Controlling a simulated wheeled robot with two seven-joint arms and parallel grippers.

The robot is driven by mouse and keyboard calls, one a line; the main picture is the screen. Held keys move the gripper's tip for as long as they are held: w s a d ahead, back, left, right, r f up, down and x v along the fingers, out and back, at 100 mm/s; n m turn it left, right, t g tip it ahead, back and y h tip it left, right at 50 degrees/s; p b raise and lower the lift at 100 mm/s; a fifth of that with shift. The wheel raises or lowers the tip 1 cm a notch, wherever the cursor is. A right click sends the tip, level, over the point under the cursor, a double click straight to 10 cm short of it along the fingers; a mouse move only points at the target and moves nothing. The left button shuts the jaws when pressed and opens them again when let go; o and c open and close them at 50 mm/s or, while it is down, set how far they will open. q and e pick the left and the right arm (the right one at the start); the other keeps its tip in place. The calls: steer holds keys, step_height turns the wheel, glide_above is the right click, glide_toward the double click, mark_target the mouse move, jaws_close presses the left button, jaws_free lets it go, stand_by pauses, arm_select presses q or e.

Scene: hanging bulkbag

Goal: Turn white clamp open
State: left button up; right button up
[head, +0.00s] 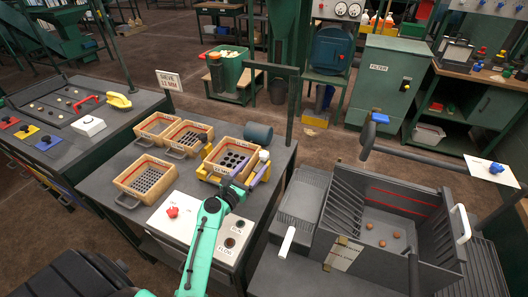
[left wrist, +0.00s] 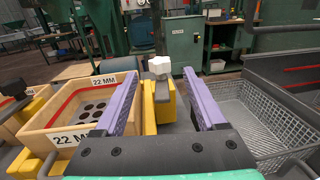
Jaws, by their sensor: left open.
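The white clamp (head: 264,155) is a small white knob on a dark lever, at the right side of the yellow sieve holder (head: 206,179). In the left wrist view the clamp's white knob (left wrist: 160,66) stands upright in the middle, just beyond the fingertips. My left gripper (head: 256,172) comes in from the front with its purple fingers pointing at the clamp. In the left wrist view the gripper (left wrist: 161,78) is open, with one finger on each side of the lever; I cannot tell whether either touches it. My right gripper is not in view.
A wooden sieve marked 22 MM (left wrist: 62,122) is close to the left finger. A wire mesh basket (left wrist: 245,125) is to the right. Other sieves (head: 146,177) and a white panel with a red button (head: 172,212) share the bench. A dark post (head: 293,100) rises behind.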

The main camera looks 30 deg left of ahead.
mark_target(261, 158)
arm_select(q)
steer(key=w, duration=0.7)
steer(key=shift+d+f, duration=0.2)
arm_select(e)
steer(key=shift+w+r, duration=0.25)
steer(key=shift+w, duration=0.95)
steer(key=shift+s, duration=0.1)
